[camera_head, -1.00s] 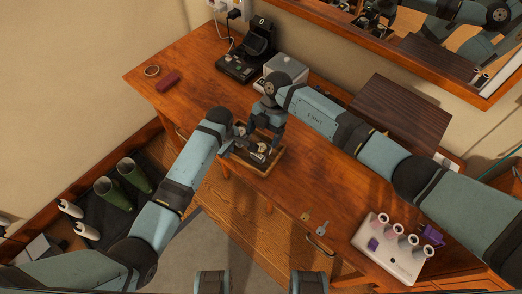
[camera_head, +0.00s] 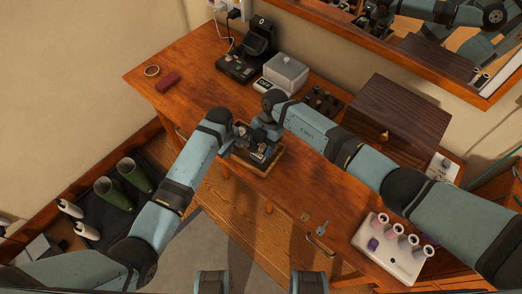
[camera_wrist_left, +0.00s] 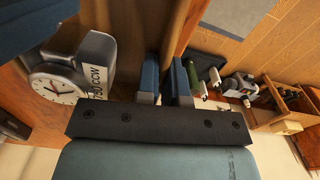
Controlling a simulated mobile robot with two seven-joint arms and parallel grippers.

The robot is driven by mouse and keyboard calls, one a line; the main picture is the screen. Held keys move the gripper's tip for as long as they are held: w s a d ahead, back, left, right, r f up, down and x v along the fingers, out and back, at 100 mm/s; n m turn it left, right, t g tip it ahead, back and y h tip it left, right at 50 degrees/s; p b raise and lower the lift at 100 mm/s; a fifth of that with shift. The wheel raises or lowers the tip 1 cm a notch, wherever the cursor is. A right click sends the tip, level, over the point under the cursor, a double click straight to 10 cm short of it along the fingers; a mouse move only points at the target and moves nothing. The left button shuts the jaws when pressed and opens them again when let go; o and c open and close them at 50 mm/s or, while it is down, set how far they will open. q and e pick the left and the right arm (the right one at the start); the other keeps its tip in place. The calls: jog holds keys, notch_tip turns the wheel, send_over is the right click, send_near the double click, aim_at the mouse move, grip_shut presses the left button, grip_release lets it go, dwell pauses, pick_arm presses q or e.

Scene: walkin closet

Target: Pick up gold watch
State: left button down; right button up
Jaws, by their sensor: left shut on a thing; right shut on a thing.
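A small wooden tray (camera_head: 272,167) stands near the front edge of the wooden desk. In the left wrist view, a watch (camera_wrist_left: 57,89) with a round white face lies beside a grey block (camera_wrist_left: 97,58) with a white label. My left gripper (camera_head: 238,145) is at the tray's left side; its blue fingers (camera_wrist_left: 165,88) are shut with a narrow wooden strip, seemingly the tray wall, between them. My right gripper (camera_head: 262,142) is low over the tray, shut at the watch. Its fingertips and grip are mostly hidden.
A grey box (camera_head: 286,72) and a black desk device (camera_head: 245,60) stand behind the tray. A dark wooden case (camera_head: 396,112) is to the right. A white stand (camera_head: 390,252) with several rolls is at the front right.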

aim_at(262, 145)
grip_shut()
jog(key=shift+r, duration=0.1)
jog(key=shift+r, duration=0.25)
notch_tip(262, 145, up, 3)
jog(key=shift+r, duration=0.1)
jog(key=w+d, duration=0.3)
jog(key=w, duration=0.2)
jog(key=w+d, duration=0.7)
jog(key=w, duration=0.2)
jog(key=shift+w+d, duration=0.25)
jog(key=shift+w, duration=0.1)
pick_arm(q)
jog(key=c, duration=1.2)
grip_release()
